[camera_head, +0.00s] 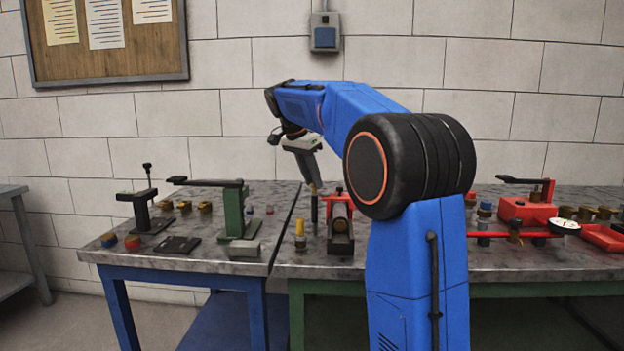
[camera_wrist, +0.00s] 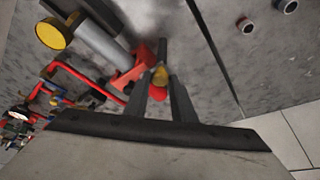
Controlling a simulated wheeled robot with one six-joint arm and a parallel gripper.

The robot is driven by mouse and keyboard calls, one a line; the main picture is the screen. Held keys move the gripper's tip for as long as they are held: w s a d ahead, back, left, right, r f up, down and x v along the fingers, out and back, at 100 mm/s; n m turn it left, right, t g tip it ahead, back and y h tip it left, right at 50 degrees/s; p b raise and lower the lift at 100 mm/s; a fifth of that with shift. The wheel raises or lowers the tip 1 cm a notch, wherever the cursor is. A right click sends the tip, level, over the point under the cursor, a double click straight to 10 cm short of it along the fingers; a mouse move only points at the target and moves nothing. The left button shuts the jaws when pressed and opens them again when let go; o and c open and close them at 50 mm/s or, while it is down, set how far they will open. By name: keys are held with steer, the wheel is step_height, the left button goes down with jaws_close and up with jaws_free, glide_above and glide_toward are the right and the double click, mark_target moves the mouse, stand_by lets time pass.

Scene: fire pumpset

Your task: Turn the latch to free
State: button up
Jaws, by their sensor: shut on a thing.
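A red fixture (camera_head: 340,240) with a cylinder lying in it stands on the right table, just left of my arm. It also shows in the wrist view as a red bracket (camera_wrist: 128,76) beside a grey cylinder with a yellow end (camera_wrist: 54,34). My gripper (camera_head: 313,190) points down at the fixture's left side, above a dark upright post (camera_head: 314,214). In the wrist view my gripper (camera_wrist: 161,82) has its fingers closed around a small yellow piece (camera_wrist: 160,75), seemingly part of the latch. The fingers hide much of it, and its turn angle cannot be told.
A yellow-topped fitting (camera_head: 300,236) stands left of the fixture. A green stand with a dark lever (camera_head: 234,209) is on the left table. A red box with a handle (camera_head: 526,211) and a gauge (camera_head: 564,226) stand at the right. A seam separates the two tables.

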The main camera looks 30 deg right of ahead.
steer(key=n, duration=0.1)
steer(key=n+t, duration=0.1)
steer(key=n, duration=0.2)
steer(key=shift+s+d+n+t+y, duration=0.1)
steer(key=shift+s+n+t+y, duration=0.2)
steer(key=shift+t, duration=0.1)
steer(key=n+t+y, duration=0.1)
steer(key=n, duration=0.3)
steer(key=shift+d+n, duration=0.15)
steer(key=shift+n, duration=0.15)
steer(key=n+y, duration=0.1)
steer(key=n, duration=0.1)
steer(key=n+t+y, duration=0.1)
steer(key=n, duration=0.1)
steer(key=shift+s+d, duration=0.1)
steer(key=shift+d, duration=0.1)
steer(key=shift+d+n+y, duration=0.15)
steer(key=shift+n+y, duration=0.65)
steer(key=shift+n, duration=1.6)
steer(key=o, duration=1.1)
steer(key=shift+c, duration=0.2)
